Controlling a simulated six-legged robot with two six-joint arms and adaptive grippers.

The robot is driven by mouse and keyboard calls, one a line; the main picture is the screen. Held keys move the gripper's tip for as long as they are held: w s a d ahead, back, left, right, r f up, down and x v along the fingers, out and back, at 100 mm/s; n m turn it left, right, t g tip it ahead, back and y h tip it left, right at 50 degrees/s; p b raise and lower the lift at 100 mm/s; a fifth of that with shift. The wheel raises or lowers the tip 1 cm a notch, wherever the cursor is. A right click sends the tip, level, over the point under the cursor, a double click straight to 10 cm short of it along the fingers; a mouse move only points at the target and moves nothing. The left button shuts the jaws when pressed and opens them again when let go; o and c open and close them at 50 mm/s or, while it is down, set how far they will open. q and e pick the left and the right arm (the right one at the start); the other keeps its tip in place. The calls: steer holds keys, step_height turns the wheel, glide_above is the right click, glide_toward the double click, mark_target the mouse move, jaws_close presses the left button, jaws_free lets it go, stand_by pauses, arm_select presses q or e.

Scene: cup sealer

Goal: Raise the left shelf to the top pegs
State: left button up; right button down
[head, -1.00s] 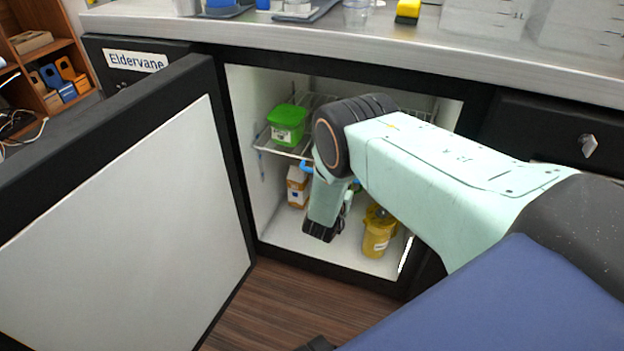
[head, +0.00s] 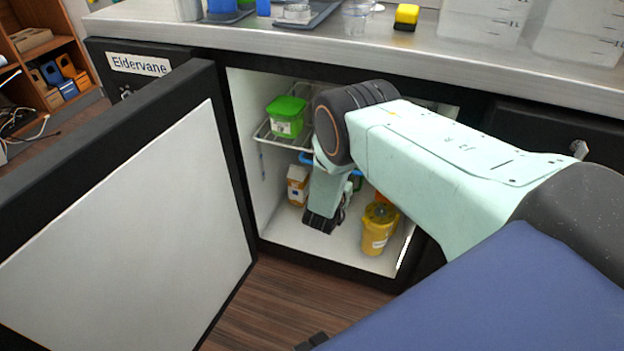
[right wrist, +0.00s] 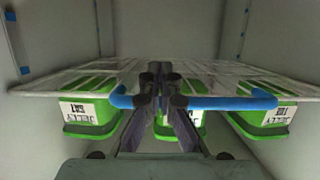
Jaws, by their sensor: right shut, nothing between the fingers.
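In the head view the wire shelf (head: 268,138) hangs in the open cabinet with a green tub (head: 286,117) on it. Its blue handle (head: 305,158) shows beside my right wrist. In the right wrist view, which looks upside down, the shelf (right wrist: 85,80) carries several green labelled tubs (right wrist: 90,112). My right gripper (right wrist: 163,75) is shut at the middle of the blue handle (right wrist: 215,103), its fingers covering that part. Blue pegs (right wrist: 25,70) show on the side walls. In the head view my right arm hides much of the shelf.
The white cabinet door (head: 130,215) stands open at left. A yellow tub (head: 378,229) and a carton (head: 298,186) stand on the cabinet floor below the shelf. The steel counter (head: 260,36) overhangs the opening.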

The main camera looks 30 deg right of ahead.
steer(key=shift+a+r+p, duration=0.35)
steer(key=shift+a+r, duration=0.05)
steer(key=shift+r, duration=0.1)
steer(key=s+a+p, duration=0.2)
steer(key=s+a, duration=0.2)
steer(key=shift+s+a, duration=0.35)
steer(key=shift+a, duration=0.05)
stand_by(0.8)
steer(key=shift+f, duration=0.15)
steer(key=s+a+f, duration=0.2)
steer(key=s+a, duration=0.2)
steer(key=shift+a, duration=0.35)
stand_by(0.3)
